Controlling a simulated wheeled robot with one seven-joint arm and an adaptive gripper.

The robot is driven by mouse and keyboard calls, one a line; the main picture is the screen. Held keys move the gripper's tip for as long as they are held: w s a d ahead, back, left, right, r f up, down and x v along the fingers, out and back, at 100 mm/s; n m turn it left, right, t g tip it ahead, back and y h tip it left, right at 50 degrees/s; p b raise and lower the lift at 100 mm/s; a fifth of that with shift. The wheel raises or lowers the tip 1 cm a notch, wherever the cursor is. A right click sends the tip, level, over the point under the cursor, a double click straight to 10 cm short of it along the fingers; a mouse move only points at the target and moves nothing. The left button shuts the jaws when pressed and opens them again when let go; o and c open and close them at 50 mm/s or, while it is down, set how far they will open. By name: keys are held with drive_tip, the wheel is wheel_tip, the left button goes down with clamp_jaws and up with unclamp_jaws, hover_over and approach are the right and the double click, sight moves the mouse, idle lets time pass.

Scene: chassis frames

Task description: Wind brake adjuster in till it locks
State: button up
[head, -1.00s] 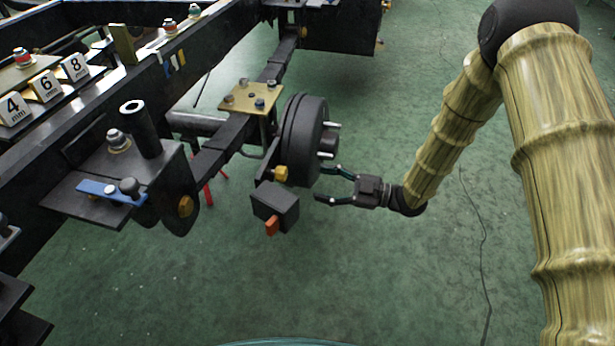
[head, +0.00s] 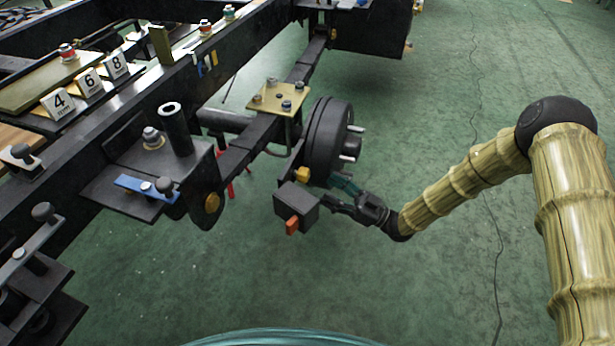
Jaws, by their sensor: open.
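The black brake drum (head: 324,138), with pale studs on its right face, sits at the end of the axle. A small brass-coloured piece (head: 301,174) at the drum's lower left looks like the brake adjuster. A dark box (head: 296,206) with an orange tab (head: 292,226) is just below it. My gripper (head: 336,191) is open below the drum, to the right of the box and the brass piece. Its upper finger is close under the drum and its lower finger ends near the box's right side. I cannot tell whether either touches. Nothing shows between the fingers.
The black chassis rail (head: 150,92) runs across the left, with a bracket carrying a blue bar (head: 146,187). Blocks marked 4, 6 and 8 (head: 88,82) stand on the left. A brass plate (head: 279,98) is bolted on the axle. The green floor (head: 440,280) is clear.

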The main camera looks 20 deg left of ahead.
sight(308, 177)
drive_tip(key=b+x, duration=0.2)
drive_tip(key=x, duration=0.6)
drive_tip(key=shift+a, duration=0.2)
drive_tip(key=c, duration=1)
